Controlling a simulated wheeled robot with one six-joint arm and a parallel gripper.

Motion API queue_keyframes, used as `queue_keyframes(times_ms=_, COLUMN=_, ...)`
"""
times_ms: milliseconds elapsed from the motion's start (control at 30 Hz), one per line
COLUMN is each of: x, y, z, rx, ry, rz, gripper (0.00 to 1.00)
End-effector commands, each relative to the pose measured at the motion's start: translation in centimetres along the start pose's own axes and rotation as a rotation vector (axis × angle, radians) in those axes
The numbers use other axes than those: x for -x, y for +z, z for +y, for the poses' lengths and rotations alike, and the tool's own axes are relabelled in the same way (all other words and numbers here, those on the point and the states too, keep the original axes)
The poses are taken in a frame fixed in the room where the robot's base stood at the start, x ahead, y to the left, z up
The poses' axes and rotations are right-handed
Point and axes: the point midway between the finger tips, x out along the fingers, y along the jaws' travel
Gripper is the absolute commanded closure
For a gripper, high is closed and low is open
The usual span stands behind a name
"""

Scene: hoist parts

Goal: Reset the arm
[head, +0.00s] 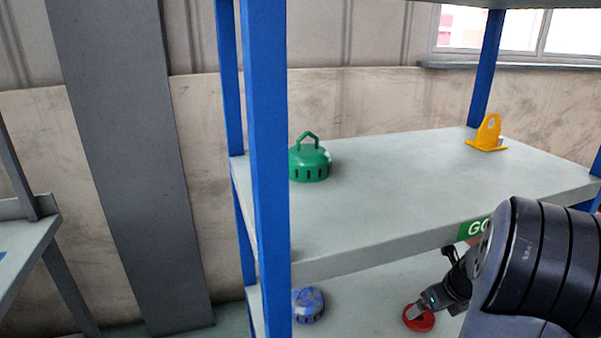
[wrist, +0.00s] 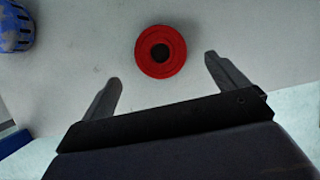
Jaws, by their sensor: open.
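My gripper (wrist: 163,88) is open in the wrist view, its two fingers spread wide with nothing between them. A red ring-shaped part (wrist: 160,52) with a dark centre lies just beyond the fingertips on the lower shelf. In the head view my gripper (head: 438,297) is low on the right, under the upper shelf board, close to the red part (head: 419,319). My arm covers part of the shelf's right side there. I cannot tell from these views whether the gripper touches the red part.
The upper shelf (head: 380,215) overhangs my gripper, and a blue post (head: 265,150) stands at left. A green part with a handle (head: 309,160) and a yellow bracket (head: 487,134) stand on it. A blue part (head: 308,304) sits left on the lower shelf.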

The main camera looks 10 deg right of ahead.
Motion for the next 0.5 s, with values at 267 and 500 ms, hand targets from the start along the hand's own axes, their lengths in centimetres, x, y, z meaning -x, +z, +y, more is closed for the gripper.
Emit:
queue_keyframes(times_ms=267, x=-5.5, y=-0.2, z=0.1, rx=0.001, ry=0.002, rz=0.001, gripper=0.06)
queue_keyframes(times_ms=500, x=-2.1, y=1.3, z=-0.1, rx=0.001, ry=-0.003, rz=-0.002, gripper=0.06)
